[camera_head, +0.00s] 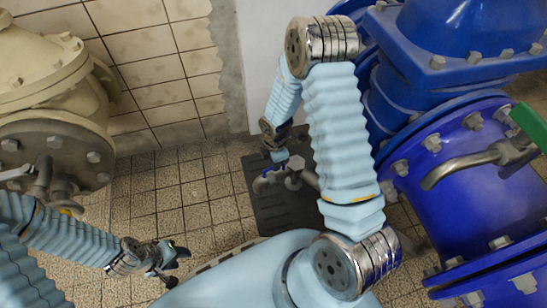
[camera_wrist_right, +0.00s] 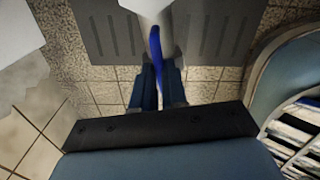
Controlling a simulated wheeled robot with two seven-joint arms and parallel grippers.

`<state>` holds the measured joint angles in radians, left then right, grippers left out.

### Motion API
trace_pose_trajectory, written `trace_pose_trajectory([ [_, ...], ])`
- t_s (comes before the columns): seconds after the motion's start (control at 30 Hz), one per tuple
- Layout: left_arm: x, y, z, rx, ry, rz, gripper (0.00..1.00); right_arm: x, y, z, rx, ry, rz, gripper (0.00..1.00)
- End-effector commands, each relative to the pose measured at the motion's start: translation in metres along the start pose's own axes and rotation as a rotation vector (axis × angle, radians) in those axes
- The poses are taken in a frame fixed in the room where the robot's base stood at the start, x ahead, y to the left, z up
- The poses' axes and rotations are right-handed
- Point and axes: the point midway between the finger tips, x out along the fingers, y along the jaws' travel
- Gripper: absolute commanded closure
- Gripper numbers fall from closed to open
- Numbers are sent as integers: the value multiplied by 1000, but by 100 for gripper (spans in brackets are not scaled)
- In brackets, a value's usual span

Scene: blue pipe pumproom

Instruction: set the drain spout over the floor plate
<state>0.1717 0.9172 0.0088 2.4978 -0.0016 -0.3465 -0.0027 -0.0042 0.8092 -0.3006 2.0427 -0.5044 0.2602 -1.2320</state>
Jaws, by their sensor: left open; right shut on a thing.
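The dark grey floor plate (camera_head: 278,217) lies on the tiled floor at the middle of the head view, partly hidden behind my right arm. A metal spout (camera_head: 264,182) with a bent end is above its far part, and its pipe passes behind my arm to the right. My left gripper (camera_head: 176,251) is open and empty at the lower left.
Large blue pipes and flanges (camera_head: 440,190) stand at right, with a green-handled metal lever (camera_head: 465,163). A cream valve body (camera_head: 45,85) stands at left. Tiled floor (camera_head: 180,195) between them is clear. A tiled wall (camera_head: 155,60) closes the back.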

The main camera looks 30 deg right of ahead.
Motion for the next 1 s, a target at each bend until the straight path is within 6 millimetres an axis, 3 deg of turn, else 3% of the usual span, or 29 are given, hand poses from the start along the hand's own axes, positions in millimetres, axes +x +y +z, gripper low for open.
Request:
trace_pose_trajectory([
  [0.4, 0, 0, 0, 0, 0, 0, 57, 0, -14, 1, -161, 2, -3, 100],
  [0.9, 0, 0, 0, 0, 0, 0, 57, 0, -17, 2, -177, 1, -7, 100],
  [0.93, 0, 0, 0, 0, 0, 0, 57, 0, -17, 2, -177, 1, -7, 83],
  [1.0, 0, 0, 0, 0, 0, 0, 57, 0, -16, 2, -176, 1, -6, 72],
])
